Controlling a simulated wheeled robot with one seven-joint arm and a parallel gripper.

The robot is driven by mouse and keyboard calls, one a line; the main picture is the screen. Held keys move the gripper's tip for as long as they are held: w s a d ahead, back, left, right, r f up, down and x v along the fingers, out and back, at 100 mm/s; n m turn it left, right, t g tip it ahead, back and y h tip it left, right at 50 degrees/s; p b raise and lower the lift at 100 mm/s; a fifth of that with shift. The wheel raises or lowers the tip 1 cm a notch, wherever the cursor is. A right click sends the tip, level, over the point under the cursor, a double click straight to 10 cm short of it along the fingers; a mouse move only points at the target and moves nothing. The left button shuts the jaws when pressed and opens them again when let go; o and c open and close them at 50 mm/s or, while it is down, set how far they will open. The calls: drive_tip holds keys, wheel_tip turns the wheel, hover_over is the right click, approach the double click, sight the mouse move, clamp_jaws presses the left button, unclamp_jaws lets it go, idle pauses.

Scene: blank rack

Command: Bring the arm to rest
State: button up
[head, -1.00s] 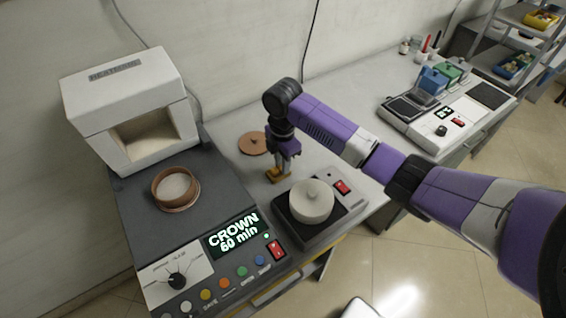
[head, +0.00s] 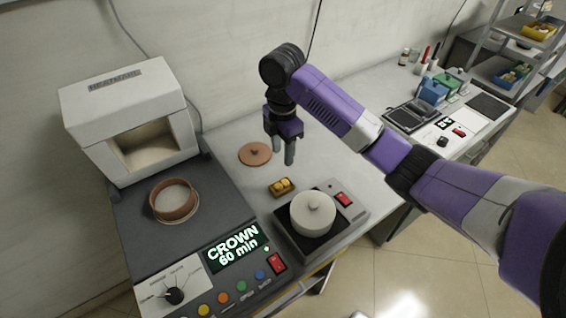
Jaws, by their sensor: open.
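My purple arm reaches in from the right. A small yellow-gold piece with round bumps (head: 281,187) lies on the bench below the gripper, apart from the fingertips. A round copper-brown lid (head: 255,154) with a small knob lies flat on the bench, left of the gripper.
A white furnace (head: 130,115) and a control unit reading "CROWN 60 min" (head: 237,247) carry an open brown ring dish (head: 172,200). Boxes and devices (head: 433,90) stand far right.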

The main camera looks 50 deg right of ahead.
drive_tip(key=shift+r, duration=0.7)
